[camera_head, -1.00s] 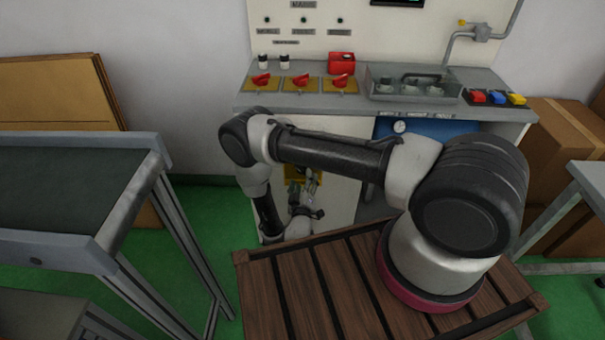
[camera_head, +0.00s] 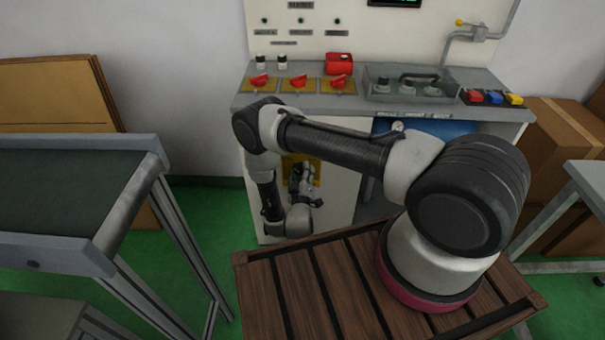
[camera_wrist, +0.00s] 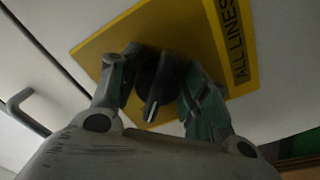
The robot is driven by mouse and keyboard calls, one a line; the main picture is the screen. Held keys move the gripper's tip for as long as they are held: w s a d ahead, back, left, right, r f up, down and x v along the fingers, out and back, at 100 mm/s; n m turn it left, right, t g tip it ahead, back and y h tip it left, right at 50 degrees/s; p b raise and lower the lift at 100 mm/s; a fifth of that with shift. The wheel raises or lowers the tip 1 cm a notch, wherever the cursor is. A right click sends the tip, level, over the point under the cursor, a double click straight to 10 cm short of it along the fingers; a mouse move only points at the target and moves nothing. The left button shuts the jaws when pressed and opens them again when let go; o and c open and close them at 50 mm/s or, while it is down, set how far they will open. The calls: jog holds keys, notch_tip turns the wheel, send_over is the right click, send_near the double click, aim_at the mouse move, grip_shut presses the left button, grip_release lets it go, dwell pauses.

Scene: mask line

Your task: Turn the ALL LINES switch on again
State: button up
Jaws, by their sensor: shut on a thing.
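The ALL LINES switch is a dark rotary knob (camera_wrist: 157,85) on a yellow plate (camera_wrist: 195,30) in the wrist view. The plate carries a black ALL LINES label (camera_wrist: 232,45) and is fixed to the pale cabinet front. My gripper (camera_wrist: 160,95) has its two fingers on either side of the knob and is shut on it. The knob's grip bar looks tilted in the wrist view. In the head view my gripper (camera_head: 302,178) is at the cabinet front below the counter, over the yellow plate (camera_head: 316,172); the knob is hidden there.
Above, the counter holds red switches (camera_head: 299,82), a red box (camera_head: 339,64), a clear-covered unit (camera_head: 408,84) and coloured buttons (camera_head: 494,97). A conveyor (camera_head: 70,190) stands at left. A grey handle (camera_wrist: 25,110) is on the cabinet, left in the wrist view.

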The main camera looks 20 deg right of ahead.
jog(key=shift+m, duration=0.3)
jog(key=m, duration=0.4)
jog(key=shift+a+f, duration=0.1)
jog(key=m, duration=0.4)
jog(key=shift+a+m, duration=0.15)
jog(key=shift+m, duration=0.25)
jog(key=m, duration=0.4)
jog(key=shift+w+a+m, duration=0.1)
jog(key=shift+a+m, duration=0.05)
jog(key=shift+m, duration=0.15)
jog(key=shift+a+m, duration=0.1)
jog(key=shift+m, duration=1.8)
jog(key=o, duration=1)
jog(key=shift+c, duration=0.2)
